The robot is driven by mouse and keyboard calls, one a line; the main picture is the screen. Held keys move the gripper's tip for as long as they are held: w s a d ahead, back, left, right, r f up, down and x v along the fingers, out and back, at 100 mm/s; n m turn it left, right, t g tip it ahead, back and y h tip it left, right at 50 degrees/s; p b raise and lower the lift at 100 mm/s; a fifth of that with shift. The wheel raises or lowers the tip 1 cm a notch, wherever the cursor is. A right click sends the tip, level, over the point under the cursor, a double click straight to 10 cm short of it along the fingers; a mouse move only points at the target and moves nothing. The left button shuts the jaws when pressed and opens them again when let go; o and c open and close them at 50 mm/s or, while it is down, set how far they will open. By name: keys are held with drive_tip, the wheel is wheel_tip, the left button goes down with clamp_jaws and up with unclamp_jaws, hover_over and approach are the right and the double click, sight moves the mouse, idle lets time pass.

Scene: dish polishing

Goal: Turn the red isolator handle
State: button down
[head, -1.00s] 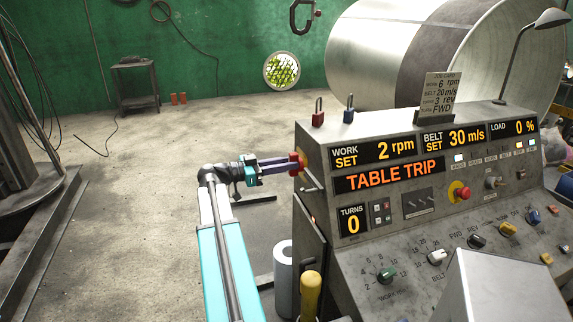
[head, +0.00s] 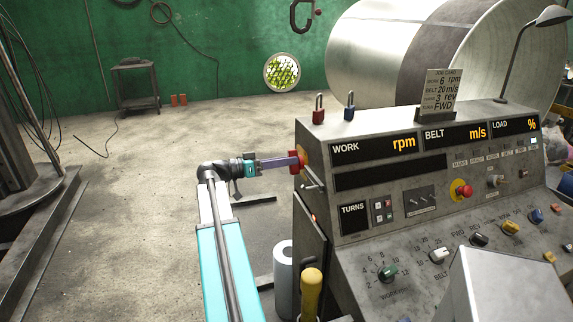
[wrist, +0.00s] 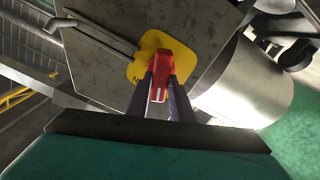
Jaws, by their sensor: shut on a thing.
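The red isolator handle (head: 297,161) sits on the left side of the grey control console (head: 400,205). In the wrist view the red handle (wrist: 158,69) stands on a yellow plate (wrist: 143,58), which is partly hidden behind it. My gripper (head: 290,162) reaches it from the left, with its two dark fingers on either side of the handle. In the wrist view my gripper (wrist: 159,88) is shut on the handle. The console displays show only labels and units, with no numbers, and the message panel (head: 390,173) is dark.
A red padlock (head: 318,116) and a blue padlock (head: 350,106) stand on the console top. A metal rod (head: 313,181) sticks out just below the handle. A yellow-topped post (head: 311,290) and a grey cylinder (head: 284,275) stand below. The floor (head: 130,200) to the left is mostly clear.

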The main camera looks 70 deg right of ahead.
drive_tip(key=shift+w+d+f+n+p, duration=0.15)
drive_tip(key=shift+n+p, duration=0.35)
drive_tip(key=shift+n, duration=1.75)
drive_tip(key=shift+w+d+f+n+p, duration=0.15)
drive_tip(key=shift+n+p, duration=0.4)
drive_tip(key=shift+n, duration=1.75)
drive_tip(key=shift+d+f+n+p, duration=0.15)
drive_tip(key=shift+n+p, duration=0.35)
drive_tip(key=shift+n, duration=1.75)
drive_tip(key=shift+a, duration=0.1)
drive_tip(key=c, duration=1.6)
unclamp_jaws()
drive_tip(key=shift+f, duration=0.1)
drive_tip(key=shift+o, duration=0.2)
drive_tip(key=shift+a, duration=0.1)
drive_tip(key=b+v, duration=0.3)
drive_tip(key=v, duration=1)
drive_tip(key=shift+w+a, duration=0.2)
drive_tip(key=shift+w, duration=0.1)
